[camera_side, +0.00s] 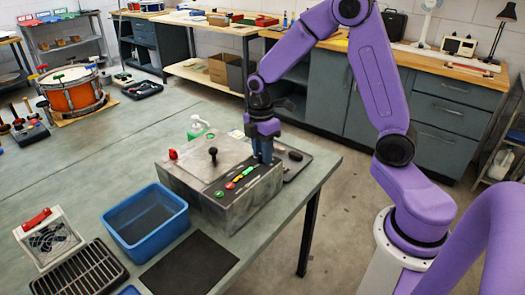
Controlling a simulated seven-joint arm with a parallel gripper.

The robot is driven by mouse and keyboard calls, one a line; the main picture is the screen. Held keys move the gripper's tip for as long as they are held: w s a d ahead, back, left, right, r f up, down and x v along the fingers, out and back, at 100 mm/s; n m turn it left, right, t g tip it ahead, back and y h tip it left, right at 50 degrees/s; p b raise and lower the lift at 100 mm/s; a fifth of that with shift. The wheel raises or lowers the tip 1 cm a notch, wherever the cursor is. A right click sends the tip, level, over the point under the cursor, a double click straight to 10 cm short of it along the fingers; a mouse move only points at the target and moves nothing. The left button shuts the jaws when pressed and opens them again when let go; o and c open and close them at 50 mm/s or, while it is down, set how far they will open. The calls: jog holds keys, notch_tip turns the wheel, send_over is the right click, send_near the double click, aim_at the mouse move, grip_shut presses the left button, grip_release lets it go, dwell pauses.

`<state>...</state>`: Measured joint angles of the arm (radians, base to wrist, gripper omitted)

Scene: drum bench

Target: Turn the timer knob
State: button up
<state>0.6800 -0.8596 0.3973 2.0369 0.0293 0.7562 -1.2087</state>
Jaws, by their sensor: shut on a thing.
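The grey metal control box (182,187) stands on the bench. Its sloped front panel carries a row of small red, green and yellow controls (238,179). A black-knobbed lever (213,156) and a red knob (173,154) stick up from its top. My gripper (264,160) points straight down at the right end of the panel. Its fingers are shut on the timer knob, which they hide. I cannot make out the knob's marking or angle.
A blue bin (148,238), a black mat (190,265), a slotted rack (70,278) and a small unit with a red handle (48,240) stand in front of the box. A dark tray (298,168) lies right of it.

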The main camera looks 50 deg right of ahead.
jog(key=shift+m, duration=0.3)
jog(key=m, duration=1.2)
jog(key=shift+m, duration=0.4)
jog(key=m, duration=0.5)
jog(key=shift+s+r+t, duration=0.1)
jog(key=shift+t, duration=0.3)
jog(key=m, duration=0.4)
jog(key=shift+d+m, duration=0.1)
jog(key=shift+m, duration=0.2)
jog(key=o, duration=0.8)
jog(key=shift+c, duration=0.2)
